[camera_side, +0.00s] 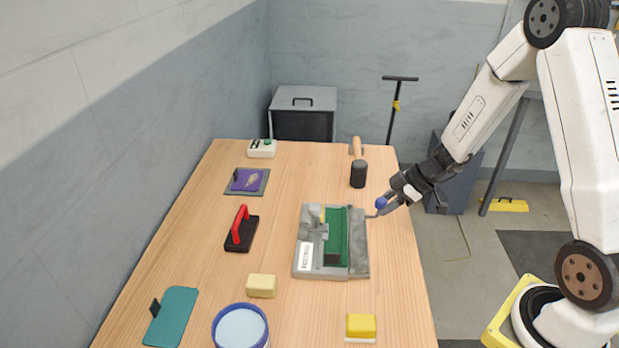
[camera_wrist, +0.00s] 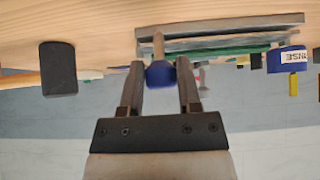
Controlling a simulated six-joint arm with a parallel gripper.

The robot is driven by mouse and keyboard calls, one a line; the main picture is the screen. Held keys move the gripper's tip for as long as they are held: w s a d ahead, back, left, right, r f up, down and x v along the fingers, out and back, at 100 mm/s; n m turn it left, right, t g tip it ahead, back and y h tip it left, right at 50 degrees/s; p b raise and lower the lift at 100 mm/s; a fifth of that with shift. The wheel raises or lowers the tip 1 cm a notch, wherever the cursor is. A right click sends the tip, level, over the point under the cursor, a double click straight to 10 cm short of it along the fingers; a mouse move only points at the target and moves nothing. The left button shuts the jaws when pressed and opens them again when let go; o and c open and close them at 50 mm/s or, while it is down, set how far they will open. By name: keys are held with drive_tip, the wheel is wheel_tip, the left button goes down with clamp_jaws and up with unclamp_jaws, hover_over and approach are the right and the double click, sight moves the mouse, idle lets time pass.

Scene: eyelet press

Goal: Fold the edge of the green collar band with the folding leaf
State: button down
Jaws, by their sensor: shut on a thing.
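The press fixture (camera_side: 306,257) sits on the wooden table, with the green collar band (camera_side: 337,235) lying along it. The folding leaf (camera_side: 358,245) is the grey plate along the band's right side; it looks about flat. A short rod with a blue knob (camera_side: 381,203) sticks out from the leaf's far right side. My gripper (camera_side: 385,207) is shut on this knob. In the wrist view the blue knob (camera_wrist: 160,75) sits between my two fingers, its rod running to the grey plate. The green band shows there only as a thin strip (camera_wrist: 215,51).
A black cylinder (camera_side: 358,175) and a wooden-handled tool (camera_side: 356,147) stand just beyond the fixture. A red-handled black block (camera_side: 240,231) is to its left. A cream block (camera_side: 261,286), a blue-rimmed tub (camera_side: 218,338) and a yellow block (camera_side: 361,326) are nearer the camera.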

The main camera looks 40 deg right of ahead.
drive_tip(key=shift+s+f, duration=0.25)
drive_tip(key=shift+f, duration=0.05)
drive_tip(key=shift+c, duration=1.5)
unclamp_jaws()
drive_tip(key=shift+w, duration=0.1)
drive_tip(key=shift+r, duration=0.1)
drive_tip(key=shift+d+r, duration=0.1)
drive_tip(key=shift+d+r, duration=0.15)
drive_tip(key=shift+r, duration=0.15)
drive_tip(key=v, duration=0.7)
